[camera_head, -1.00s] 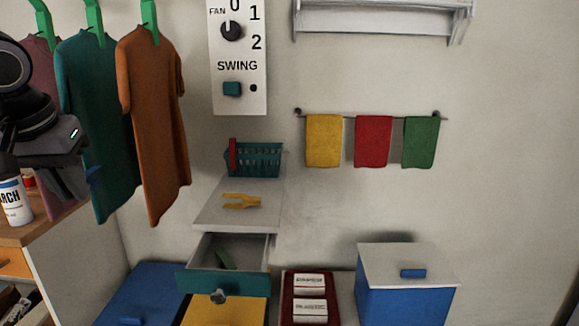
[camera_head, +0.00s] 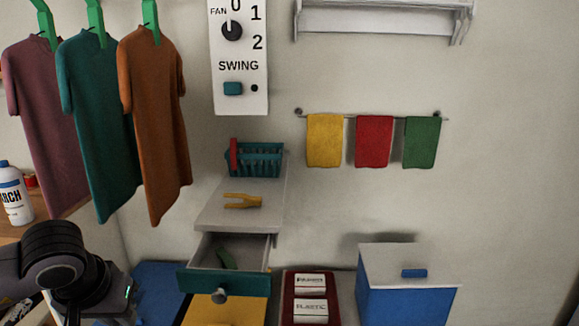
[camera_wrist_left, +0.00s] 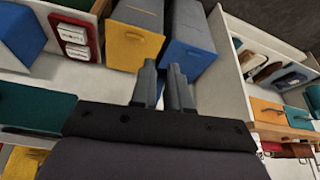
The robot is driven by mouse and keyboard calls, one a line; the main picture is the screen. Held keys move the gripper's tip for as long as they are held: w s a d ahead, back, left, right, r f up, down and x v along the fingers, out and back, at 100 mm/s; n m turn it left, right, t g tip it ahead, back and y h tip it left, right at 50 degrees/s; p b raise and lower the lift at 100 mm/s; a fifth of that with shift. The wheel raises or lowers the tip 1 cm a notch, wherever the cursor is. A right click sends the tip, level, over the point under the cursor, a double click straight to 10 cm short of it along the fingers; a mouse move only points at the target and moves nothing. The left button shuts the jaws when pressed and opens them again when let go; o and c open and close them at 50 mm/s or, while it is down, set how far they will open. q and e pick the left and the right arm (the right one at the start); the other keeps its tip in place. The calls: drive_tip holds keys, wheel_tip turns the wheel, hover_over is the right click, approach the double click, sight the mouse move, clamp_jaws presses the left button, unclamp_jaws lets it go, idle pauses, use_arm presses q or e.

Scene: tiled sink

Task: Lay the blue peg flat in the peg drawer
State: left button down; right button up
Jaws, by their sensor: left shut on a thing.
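My left gripper (camera_wrist_left: 164,78) is shut with a narrow gap between its fingers. The blue peg in it is hardly visible now; a small blue piece showed at the gripper in the earlier head view. In the head view my left arm is at lower left, over the blue bin, and its fingertips are hidden. The peg drawer (camera_head: 222,284) has a teal front with a grey knob and stands open to the right of my arm. A green peg (camera_head: 226,259) lies inside it. My right gripper is not in view.
A yellow peg (camera_head: 242,201) lies on the white top above the drawer. A teal basket (camera_head: 254,160) stands behind it. A yellow bin (camera_head: 222,312) is below the drawer. A lidded blue box (camera_head: 405,295) stands at right. Hanging shirts (camera_head: 155,125) are at upper left.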

use_arm(q)
drive_tip(key=s+d+f+m, duration=0.1)
drive_tip(key=s+d+f, duration=0.3)
drive_tip(key=d, duration=0.1)
drive_tip(key=r+p, duration=0.4)
drive_tip(key=d+r+p, duration=0.1)
drive_tip(key=r+p, duration=0.1)
drive_tip(key=shift+w, duration=0.15)
drive_tip(key=shift+f, duration=0.15)
